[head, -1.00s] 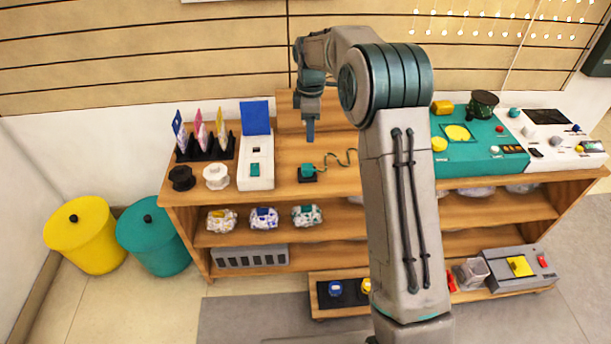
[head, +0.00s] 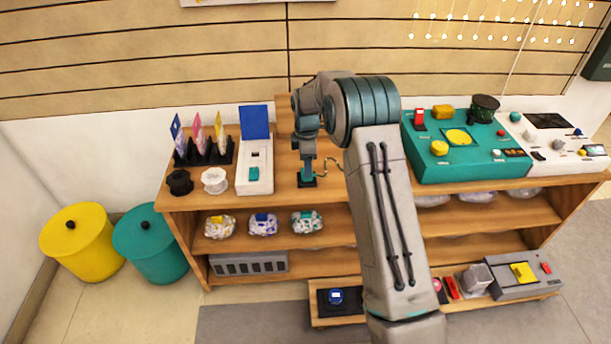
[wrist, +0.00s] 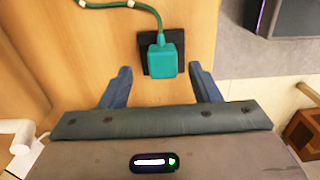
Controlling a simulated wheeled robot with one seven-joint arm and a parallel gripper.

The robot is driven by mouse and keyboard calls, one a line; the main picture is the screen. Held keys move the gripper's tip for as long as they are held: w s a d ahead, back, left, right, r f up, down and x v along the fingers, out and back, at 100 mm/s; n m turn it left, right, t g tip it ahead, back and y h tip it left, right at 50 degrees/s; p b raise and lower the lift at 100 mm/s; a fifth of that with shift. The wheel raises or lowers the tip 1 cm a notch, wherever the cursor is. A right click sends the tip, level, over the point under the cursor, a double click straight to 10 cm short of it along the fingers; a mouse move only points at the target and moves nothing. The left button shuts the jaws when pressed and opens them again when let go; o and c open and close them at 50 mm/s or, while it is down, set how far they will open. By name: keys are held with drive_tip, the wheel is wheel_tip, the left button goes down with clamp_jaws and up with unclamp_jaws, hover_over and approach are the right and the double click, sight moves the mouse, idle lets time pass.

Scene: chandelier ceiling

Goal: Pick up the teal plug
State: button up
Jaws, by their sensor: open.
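The teal plug (wrist: 162,60) sits on a small black pad on the wooden counter, with a teal cord running from its far end in the wrist view. In the head view the plug (head: 306,175) is mostly hidden behind my gripper. My gripper (wrist: 160,75) is open, one blue-grey finger to each side of the plug's near end. The fingers do not touch the plug in the wrist view. In the head view my gripper (head: 307,172) points down over the pad.
The black pad (wrist: 147,63) lies under the plug. A white box with a blue lid (head: 255,165) and a white spool (head: 214,180) stand to the left. A teal console (head: 470,165) stands to the right. The counter's front edge is close by.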

wheel_tip(320, 180, down, 4)
drive_tip(key=shift+s+r, duration=0.15)
drive_tip(key=c, duration=1)
drive_tip(key=shift+r, duration=0.1)
drive_tip(key=shift+c, duration=0.3)
drive_tip(key=shift+r, duration=0.55)
wheel_tip(320, 180, up, 3)
drive_tip(key=shift+f, duration=0.15)
drive_tip(key=s+d+r+p, duration=0.4)
drive_tip(key=d+r+p, duration=0.2)
drive_tip(key=d+r, duration=0.3)
drive_tip(key=shift+d+r, duration=0.2)
drive_tip(key=shift+r, duration=0.4)
